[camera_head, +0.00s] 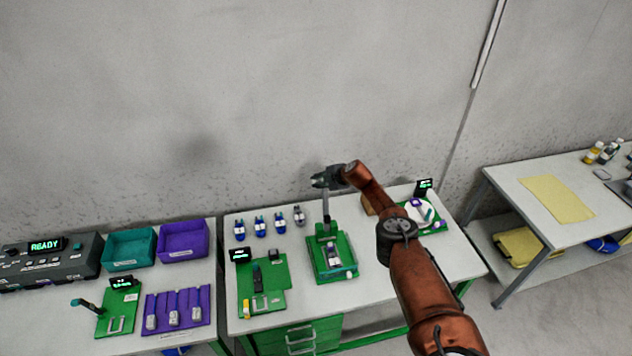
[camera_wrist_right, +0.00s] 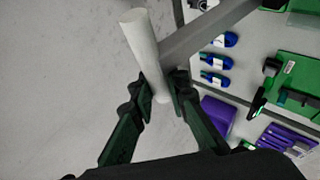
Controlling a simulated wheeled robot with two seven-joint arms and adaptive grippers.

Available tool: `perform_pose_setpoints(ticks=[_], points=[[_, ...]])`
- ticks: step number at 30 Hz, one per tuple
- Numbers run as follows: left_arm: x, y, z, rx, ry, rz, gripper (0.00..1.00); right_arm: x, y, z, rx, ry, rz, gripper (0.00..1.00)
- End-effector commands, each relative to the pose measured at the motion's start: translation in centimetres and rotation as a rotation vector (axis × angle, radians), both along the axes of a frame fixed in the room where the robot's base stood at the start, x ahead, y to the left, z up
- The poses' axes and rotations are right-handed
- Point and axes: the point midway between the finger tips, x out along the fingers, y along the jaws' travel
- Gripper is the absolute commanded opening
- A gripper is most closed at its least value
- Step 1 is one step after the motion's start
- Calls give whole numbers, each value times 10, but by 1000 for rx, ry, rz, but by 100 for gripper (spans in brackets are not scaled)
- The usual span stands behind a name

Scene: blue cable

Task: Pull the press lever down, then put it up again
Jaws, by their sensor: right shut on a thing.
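The press (camera_head: 333,262) has a green base and stands on the middle table. Its grey lever (camera_head: 326,205) rises above the base and looks upright. My right gripper (camera_head: 318,182) is at the lever's upper end. In the right wrist view, a pale round handle (camera_wrist_right: 143,42) sits between the fingers of my right gripper (camera_wrist_right: 160,92), which are shut on it. A flat grey lever arm (camera_wrist_right: 207,32) runs from the handle to the upper right. My left gripper is in neither view.
Several blue-and-white connectors (camera_head: 260,226) stand left of the press. A green fixture board (camera_head: 262,285) is at front left and a round white fixture (camera_head: 418,212) at right. Teal (camera_head: 130,248) and purple (camera_head: 183,240) bins stand on the left table. The wall is behind.

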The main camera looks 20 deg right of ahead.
Motion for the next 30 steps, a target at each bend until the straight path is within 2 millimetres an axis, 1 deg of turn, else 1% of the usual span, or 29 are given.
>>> perform_pose_setpoints(ticks=[18,19,26,30], points=[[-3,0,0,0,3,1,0,2,4,1,3,8,5,0],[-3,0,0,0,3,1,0,2,4,1,3,8,5,16],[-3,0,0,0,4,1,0,1,2,0,1,9,2,32],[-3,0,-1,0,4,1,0,0,0,0,1,10,1,33]])
